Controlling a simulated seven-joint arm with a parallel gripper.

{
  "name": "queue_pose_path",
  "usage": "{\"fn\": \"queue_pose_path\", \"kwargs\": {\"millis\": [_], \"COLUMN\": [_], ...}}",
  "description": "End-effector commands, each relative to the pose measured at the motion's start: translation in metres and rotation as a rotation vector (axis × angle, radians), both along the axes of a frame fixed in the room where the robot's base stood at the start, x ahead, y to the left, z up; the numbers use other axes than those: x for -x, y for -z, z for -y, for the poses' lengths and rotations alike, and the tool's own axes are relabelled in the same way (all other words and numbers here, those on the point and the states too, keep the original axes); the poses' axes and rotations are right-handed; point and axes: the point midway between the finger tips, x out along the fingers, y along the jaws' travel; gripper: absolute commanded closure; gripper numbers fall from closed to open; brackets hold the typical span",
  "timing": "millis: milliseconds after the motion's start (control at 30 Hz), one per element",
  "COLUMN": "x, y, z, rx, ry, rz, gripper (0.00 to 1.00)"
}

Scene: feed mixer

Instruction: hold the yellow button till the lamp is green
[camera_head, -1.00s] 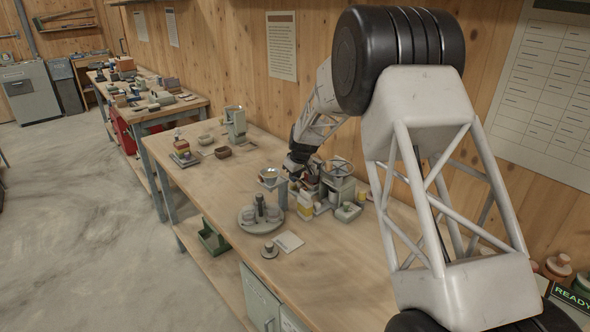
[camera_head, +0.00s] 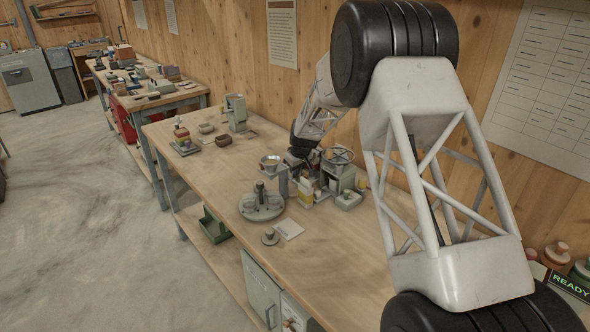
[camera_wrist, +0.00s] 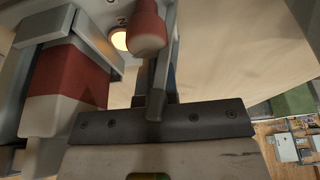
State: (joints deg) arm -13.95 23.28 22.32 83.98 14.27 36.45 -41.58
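The feed mixer (camera_head: 337,178), a grey-green unit with a wheel on top, stands on the bench in the head view. My gripper is low against its left side there, its fingertips hidden among the parts. In the wrist view my gripper (camera_wrist: 160,88) has its dark fingers together at the middle of the bar. A rounded red piece (camera_wrist: 147,30) lies just past them; contact cannot be told. Beside it a round lamp (camera_wrist: 119,40) glows warm yellow-white, not green. I cannot make out the yellow button for certain. A small yellow piece (camera_head: 361,185) shows right of the mixer.
A round grey plate with a post (camera_head: 261,205), a small knob (camera_head: 270,237) and a white card (camera_head: 289,229) lie in front. A red and white block (camera_wrist: 70,80) stands close left of my fingers. A sign (camera_head: 570,286) reads READY.

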Motion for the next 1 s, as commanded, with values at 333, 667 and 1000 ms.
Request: {"fn": "queue_pose_path", "kwargs": {"millis": [333, 667, 1000], "x": [0.0070, 0.0082, 0.0082], "y": [0.0215, 0.0224, 0.0224], "z": [0.0017, 0.0018, 0.0018], "rx": [0.006, 0.007, 0.007], "ry": [0.000, 0.000, 0.000], "rz": [-0.025, -0.027, -0.028], "gripper": [1.00, 1.00, 1.00]}}
